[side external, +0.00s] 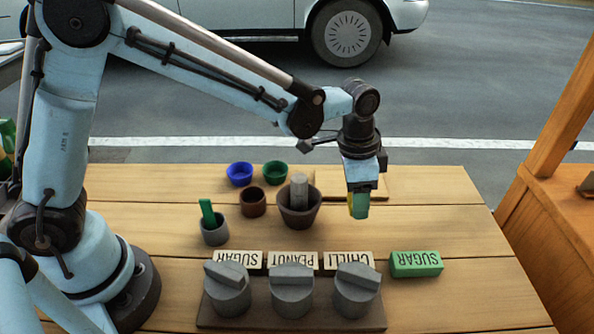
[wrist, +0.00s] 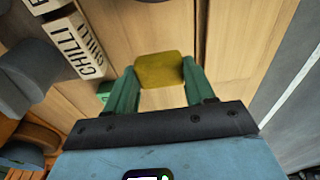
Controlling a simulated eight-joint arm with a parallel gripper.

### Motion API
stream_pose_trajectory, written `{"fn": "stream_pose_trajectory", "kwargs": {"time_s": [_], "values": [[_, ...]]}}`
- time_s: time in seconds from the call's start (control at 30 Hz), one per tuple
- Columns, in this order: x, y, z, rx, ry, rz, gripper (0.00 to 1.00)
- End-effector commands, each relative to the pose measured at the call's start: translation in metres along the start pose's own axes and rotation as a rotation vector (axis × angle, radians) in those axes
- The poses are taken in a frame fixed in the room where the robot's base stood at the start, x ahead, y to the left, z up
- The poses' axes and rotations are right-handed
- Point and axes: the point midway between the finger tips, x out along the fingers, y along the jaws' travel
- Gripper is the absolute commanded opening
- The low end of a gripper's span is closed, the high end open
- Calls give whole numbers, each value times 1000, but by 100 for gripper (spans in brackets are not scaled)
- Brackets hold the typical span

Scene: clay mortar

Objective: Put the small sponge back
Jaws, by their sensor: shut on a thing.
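The small sponge is a yellow block (wrist: 159,69) with rounded corners, between the two green fingers of my gripper (wrist: 160,84) in the wrist view. The gripper is shut on it. Only a narrow yellow strip of the sponge (side external: 350,204) shows there, the fingers hiding the rest. The sponge appears held above the table; the exact gap cannot be told.
A dark mortar (side external: 299,222) with a grey pestle (side external: 299,190) stands left of my gripper, near small blue (side external: 239,175), green (side external: 276,173) and brown bowls (side external: 253,203). A grey cup (side external: 215,235) holds a green item.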

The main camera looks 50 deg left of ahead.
Motion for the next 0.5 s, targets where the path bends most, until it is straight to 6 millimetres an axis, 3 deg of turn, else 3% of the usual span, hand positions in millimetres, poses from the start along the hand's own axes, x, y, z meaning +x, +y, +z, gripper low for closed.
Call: {"fn": "stream_pose_trajectory", "kwargs": {"time_s": [0.3,0.5], "values": [[38,0,4,0,0,0,21],[45,0,6,0,0,0,21]]}}
